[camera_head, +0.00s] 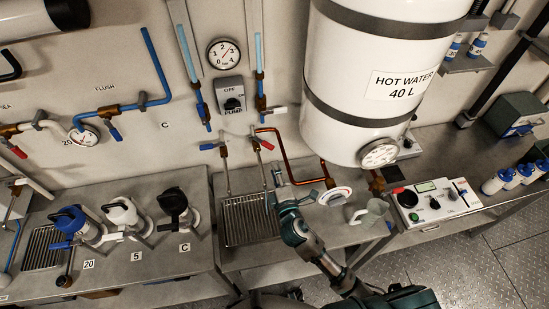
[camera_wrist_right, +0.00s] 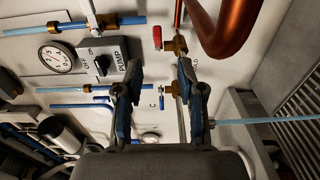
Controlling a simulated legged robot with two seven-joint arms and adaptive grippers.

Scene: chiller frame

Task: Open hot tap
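The hot tap, with a red lever (camera_head: 265,144) and a brass body, sits on the wall beside the copper pipe (camera_head: 290,183). In the right wrist view its red lever (camera_wrist_right: 157,37) lies beyond the fingertips, just above the gap between them. My right gripper (camera_head: 277,182) is above the sink's right edge, below the red lever in the head view and apart from it. In the wrist view its two fingers (camera_wrist_right: 158,80) stand apart with no object clearly held between them. My left gripper is not in view.
A second tap with a blue lever (camera_head: 213,146) is left of the red one. The pump switch (camera_head: 231,94) is above them. The hot water tank (camera_head: 360,75) hangs at the right. A sink grate (camera_head: 245,222), clear jug (camera_head: 371,214) and control box (camera_head: 435,203) stand on the counter.

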